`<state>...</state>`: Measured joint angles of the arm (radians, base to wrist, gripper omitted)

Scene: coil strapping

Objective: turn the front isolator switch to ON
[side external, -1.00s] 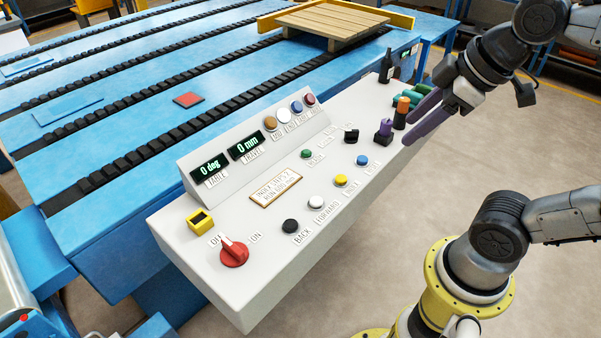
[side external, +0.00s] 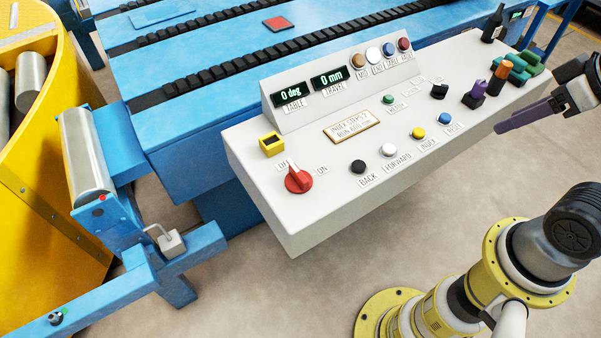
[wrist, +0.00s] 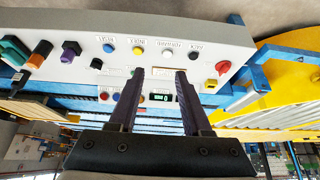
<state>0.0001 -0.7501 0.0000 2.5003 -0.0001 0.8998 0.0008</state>
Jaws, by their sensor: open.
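The front isolator switch is a red rotary knob (side external: 298,180) at the left front corner of the grey control panel (side external: 300,217). Its white pointer is turned toward the OFF label, with ON printed to its right. In the wrist view the red knob (wrist: 222,67) shows upside down, to the right of my fingers. My gripper (side external: 502,128) is at the right edge of the side view, by the panel's right end, well away from the knob. In the wrist view its two dark purple fingers (wrist: 158,72) are apart with nothing gripped between them.
Black, white, yellow and blue buttons (side external: 388,150) line the panel's front, right of the knob. A yellow-framed socket (side external: 271,144) sits behind it. Floor in front is clear.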

